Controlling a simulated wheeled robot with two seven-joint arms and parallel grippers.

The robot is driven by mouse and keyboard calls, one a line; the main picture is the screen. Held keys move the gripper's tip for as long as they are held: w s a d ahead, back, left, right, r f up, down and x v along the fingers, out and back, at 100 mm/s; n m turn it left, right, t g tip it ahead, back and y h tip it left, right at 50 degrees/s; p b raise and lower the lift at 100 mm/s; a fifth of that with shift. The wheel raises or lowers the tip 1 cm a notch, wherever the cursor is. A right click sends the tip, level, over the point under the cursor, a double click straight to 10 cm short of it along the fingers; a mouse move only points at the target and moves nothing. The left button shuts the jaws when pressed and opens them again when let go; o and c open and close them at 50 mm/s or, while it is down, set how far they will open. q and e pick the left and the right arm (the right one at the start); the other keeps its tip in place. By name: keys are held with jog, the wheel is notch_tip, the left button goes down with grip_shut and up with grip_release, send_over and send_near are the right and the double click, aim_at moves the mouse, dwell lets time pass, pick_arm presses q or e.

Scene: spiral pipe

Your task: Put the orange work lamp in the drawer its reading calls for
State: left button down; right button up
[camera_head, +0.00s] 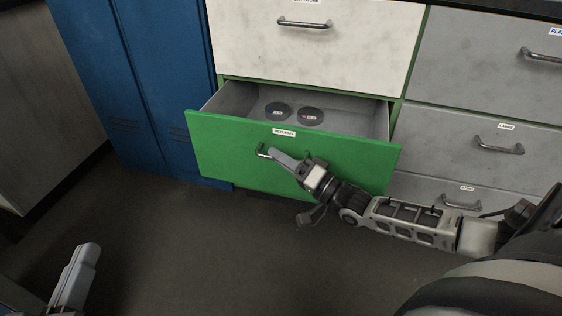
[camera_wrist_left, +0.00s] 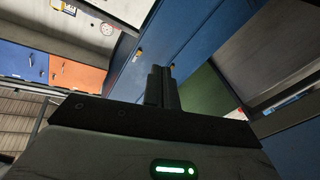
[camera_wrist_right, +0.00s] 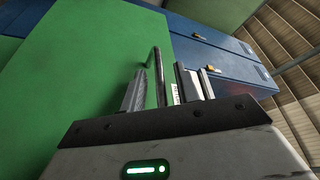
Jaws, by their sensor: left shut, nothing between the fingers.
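The orange work lamp is not seen in any view. A green drawer (camera_head: 230,150) stands pulled open; its small label seems to read "RETURNS". My right gripper (camera_head: 272,152) is at the front of this drawer, by its handle (camera_head: 262,151). In the right wrist view the handle bar (camera_wrist_right: 157,70) stands between the two fingers of the right gripper (camera_wrist_right: 162,88), which are apart with gaps beside the bar. My left gripper (camera_head: 86,252) is low at the left, away from the drawers, shut and empty; its fingers are together in the left wrist view (camera_wrist_left: 160,85).
Two dark round pucks (camera_head: 277,111) (camera_head: 311,115) lie in the open drawer. A white drawer (camera_head: 350,45) above and grey drawers (camera_head: 435,135) at right are closed. A blue locker (camera_head: 160,90) stands left of the drawers. The floor (camera_head: 190,250) in front is clear.

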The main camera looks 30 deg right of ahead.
pick_arm(q)
jog(key=shift+r, duration=0.1)
pick_arm(e)
jog(key=shift+w, duration=0.1)
grip_shut()
jog(key=shift+a, duration=0.1)
